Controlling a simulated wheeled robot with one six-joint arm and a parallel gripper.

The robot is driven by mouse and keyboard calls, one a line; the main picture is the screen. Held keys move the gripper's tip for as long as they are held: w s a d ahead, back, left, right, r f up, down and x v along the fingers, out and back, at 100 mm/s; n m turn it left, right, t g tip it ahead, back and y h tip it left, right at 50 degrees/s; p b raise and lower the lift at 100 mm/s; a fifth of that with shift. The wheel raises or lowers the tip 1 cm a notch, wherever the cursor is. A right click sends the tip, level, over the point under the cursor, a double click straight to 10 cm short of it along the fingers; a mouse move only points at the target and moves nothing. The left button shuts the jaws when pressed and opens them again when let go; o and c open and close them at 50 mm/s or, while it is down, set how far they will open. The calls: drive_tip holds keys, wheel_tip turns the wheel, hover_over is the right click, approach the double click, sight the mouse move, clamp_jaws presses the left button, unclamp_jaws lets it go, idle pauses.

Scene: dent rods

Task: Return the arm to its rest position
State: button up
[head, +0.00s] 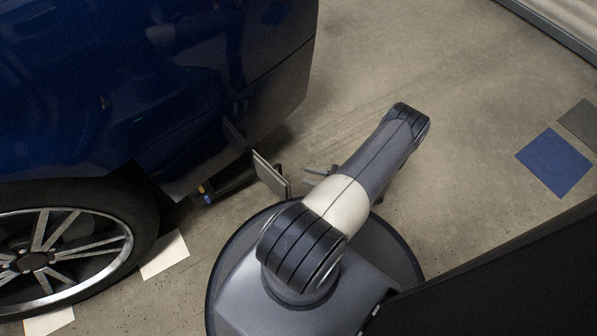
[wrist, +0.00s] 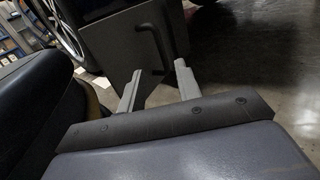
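My gripper (wrist: 165,68) shows in the wrist view with its two grey fingers apart and nothing seen between them. Beyond the fingertips stands a grey panel (wrist: 113,42) with a dark bent rod (wrist: 161,42) in front of it. I cannot tell from this view how far the rod is from the fingers. In the head view my arm (head: 352,190) is bent over my round base, and the gripper is mostly hidden behind it. A pale upright panel (head: 271,175) stands left of the arm, beside the car.
A dark blue car (head: 130,80) fills the upper left, with its wheel (head: 50,255) below. A dark object with yellow and blue marks (head: 212,190) is under its rear edge. A white sheet (head: 165,254) and a blue square (head: 553,162) lie on the floor.

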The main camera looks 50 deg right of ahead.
drive_tip(key=shift+s+d, duration=0.25)
drive_tip(key=shift+s, duration=0.35)
drive_tip(key=b+x, duration=0.2)
drive_tip(key=x, duration=0.8)
drive_tip(key=shift+w, duration=0.3)
drive_tip(key=shift+a, duration=0.2)
